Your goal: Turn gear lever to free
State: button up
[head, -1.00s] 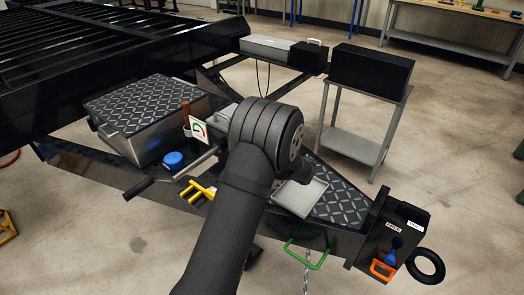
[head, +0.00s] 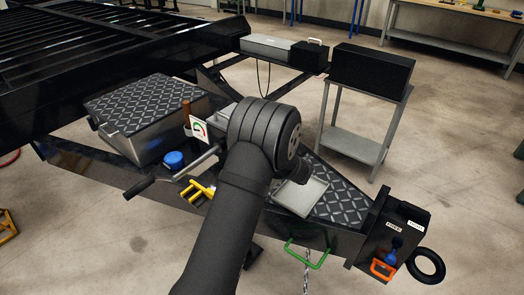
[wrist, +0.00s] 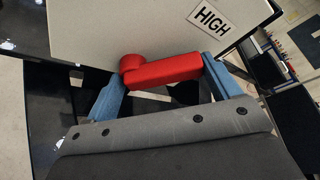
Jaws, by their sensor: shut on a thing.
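The gear lever (wrist: 168,71) is red, with a rounded knob at its left end, in the wrist view. It lies across the picture in front of a beige panel (wrist: 120,30) with a "HIGH" label (wrist: 213,15). My gripper (wrist: 163,84) has blue fingers at both ends of the lever and is shut on it. In the head view my own arm hides the lever and the fingertips. No "free" label shows.
In the head view, a blue cap (head: 174,160), a crank handle (head: 140,186) and a yellow handle (head: 197,190) stand left of my arm. A grey tray (head: 300,196) and a green handle (head: 307,255) are to the right. The trailer frame (head: 90,60) fills the upper left.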

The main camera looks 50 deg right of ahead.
jog(key=shift+a+r+n+t+h, duration=0.25)
jog(key=shift+n+t+h, duration=0.15)
jog(key=shift+n, duration=0.75)
jog(key=shift+a+r+n+t+h, duration=0.35)
jog(key=shift+n+h, duration=0.1)
jog(key=shift+n, duration=0.65)
jog(key=shift+a+r+n+t+h, duration=0.2)
jog(key=shift+n+t+h, duration=0.2)
jog(key=shift+n, duration=0.75)
jog(key=o, duration=1.2)
jog(key=shift+s+a, duration=0.1)
jog(key=shift+o, duration=0.2)
jog(key=shift+f, duration=0.1)
jog(key=shift+a+f, duration=0.1)
